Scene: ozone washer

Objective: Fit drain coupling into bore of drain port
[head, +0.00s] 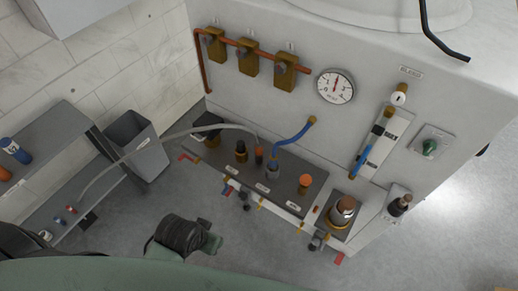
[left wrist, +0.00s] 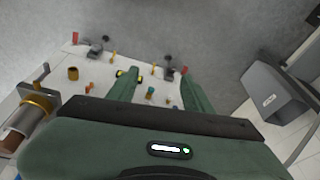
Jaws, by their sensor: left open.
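My left gripper (head: 212,244) is over the grey floor in front of the machine's ledge, apart from everything on it. In the left wrist view its two green fingers (left wrist: 158,88) are spread with nothing held between them. No label I can read marks the drain coupling or the drain port. A grey-and-brown cylinder (head: 345,206) stands upright in a brass ring at the ledge's right end; a similar cylinder and brass ring (left wrist: 38,106) show at left in the wrist view. Several smaller fittings, including an orange-topped one (head: 305,181), stand on the dark ledge (head: 284,190). My right gripper is not in view.
A grey hose (head: 165,137) arches from the left shelf (head: 68,183) to the ledge. A blue hose (head: 295,133) joins the machine front. A grey bin (head: 147,157) stands between shelf and machine. Small valves (head: 318,240) stick out along the ledge front. The floor before it is clear.

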